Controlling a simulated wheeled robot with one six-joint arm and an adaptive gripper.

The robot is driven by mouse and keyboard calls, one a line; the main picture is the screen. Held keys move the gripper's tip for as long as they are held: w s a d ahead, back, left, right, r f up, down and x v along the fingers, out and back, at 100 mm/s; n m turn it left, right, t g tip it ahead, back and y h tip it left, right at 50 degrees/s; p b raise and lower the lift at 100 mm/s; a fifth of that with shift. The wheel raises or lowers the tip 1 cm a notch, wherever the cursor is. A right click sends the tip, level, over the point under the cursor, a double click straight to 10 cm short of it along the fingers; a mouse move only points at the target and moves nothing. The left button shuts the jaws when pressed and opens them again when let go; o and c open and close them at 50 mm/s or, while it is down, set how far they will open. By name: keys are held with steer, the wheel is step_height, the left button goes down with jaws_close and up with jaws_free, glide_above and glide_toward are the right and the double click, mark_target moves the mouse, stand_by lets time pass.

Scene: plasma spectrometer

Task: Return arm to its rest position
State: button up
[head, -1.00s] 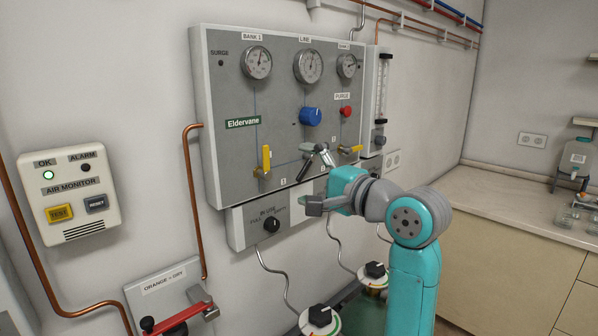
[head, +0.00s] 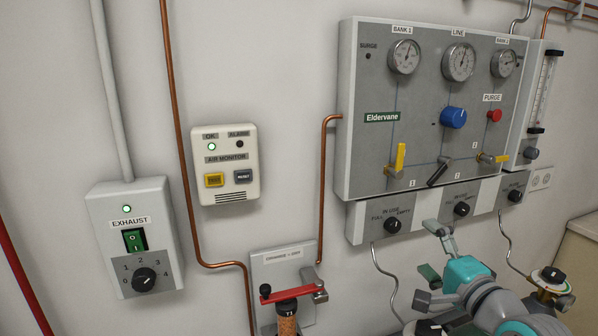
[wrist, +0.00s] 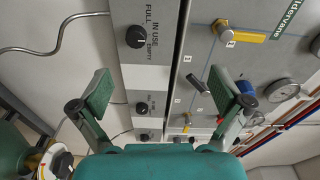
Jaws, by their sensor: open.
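My gripper (head: 433,251) is at the lower right of the head view, below and in front of the gas panel (head: 362,150). In the wrist view my gripper (wrist: 165,95) has its two green-padded fingers wide apart with nothing between them. The panel carries a yellow lever (head: 397,160), a black-handled lever (head: 439,172) and a second yellow lever (head: 492,158). The lower strip with black knobs (head: 391,225) sits just behind my gripper. My gripper appears apart from the panel. My arm is bent and partly cut off by the bottom edge of the head view.
An exhaust switch box (head: 153,212) and an air monitor (head: 226,180) with a green OK light are on the wall at left. A red-handled valve (head: 286,292) stands at bottom centre. A gas bottle top (head: 549,283) is right of my arm. Copper pipes run along the wall.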

steer(key=s+a+f+n+g+h, duration=0.1)
steer(key=s+a+f+n+h, duration=0.1)
steer(key=s+f, duration=0.9)
steer(key=s+a+f+n+h, duration=0.2)
steer(key=s+f, duration=0.6)
steer(key=f, duration=0.8)
steer(key=s+a+f+n+g, duration=0.1)
steer(key=s+n, duration=0.4)
steer(key=s, duration=0.9)
steer(key=s+a+f+n, duration=0.1)
steer(key=s+n, duration=0.4)
steer(key=s, duration=1)
steer(key=shift+s+a+f+g, duration=0.2)
steer(key=shift+a+f+g, duration=0.1)
steer(key=shift+a+g, duration=0.15)
